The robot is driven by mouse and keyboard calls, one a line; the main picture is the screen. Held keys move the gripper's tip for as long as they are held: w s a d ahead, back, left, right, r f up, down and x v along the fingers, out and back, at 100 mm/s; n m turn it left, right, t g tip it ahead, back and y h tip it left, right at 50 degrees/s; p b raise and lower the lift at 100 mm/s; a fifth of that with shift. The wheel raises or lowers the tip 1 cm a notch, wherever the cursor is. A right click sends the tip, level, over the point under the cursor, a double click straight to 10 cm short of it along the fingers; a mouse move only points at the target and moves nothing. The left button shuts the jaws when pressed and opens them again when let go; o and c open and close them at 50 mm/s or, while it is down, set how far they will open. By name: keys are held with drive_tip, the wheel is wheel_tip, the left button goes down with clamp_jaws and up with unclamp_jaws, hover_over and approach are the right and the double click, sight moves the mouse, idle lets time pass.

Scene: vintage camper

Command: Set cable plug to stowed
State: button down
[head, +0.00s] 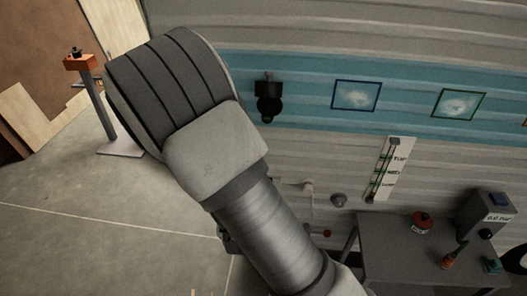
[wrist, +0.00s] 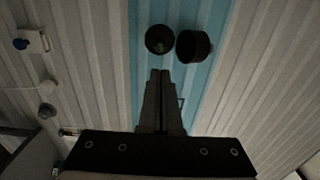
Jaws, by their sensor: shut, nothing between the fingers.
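A black round fitting (head: 268,98) is mounted on the blue stripe of the camper wall in the head view. In the wrist view it shows as two dark round parts side by side: a disc with a faint greenish middle (wrist: 159,39) and a deeper black cup or cap (wrist: 193,46). I cannot tell for sure which part, if either, is the cable plug. My gripper (wrist: 160,75) is shut and empty, its fingertips pointing at the wall just below the disc in the picture. They appear apart from it. In the head view my arm hides the gripper.
An orange box on a post (head: 80,62) stands at the left. A grey table (head: 390,250) at lower right carries a red canister (head: 423,222), a grey box (head: 486,214) and small items. A level gauge (head: 389,170), framed pictures and small wall fittings line the wall.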

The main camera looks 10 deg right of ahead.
sight(267, 119)
drive_tip(key=b+x, duration=0.1)
drive_tip(key=x, duration=1.2)
drive_tip(key=shift+d, duration=0.1)
drive_tip(key=shift+w, duration=0.15)
drive_tip(key=shift+f+b, duration=0.1)
drive_tip(key=shift+b, duration=0.2)
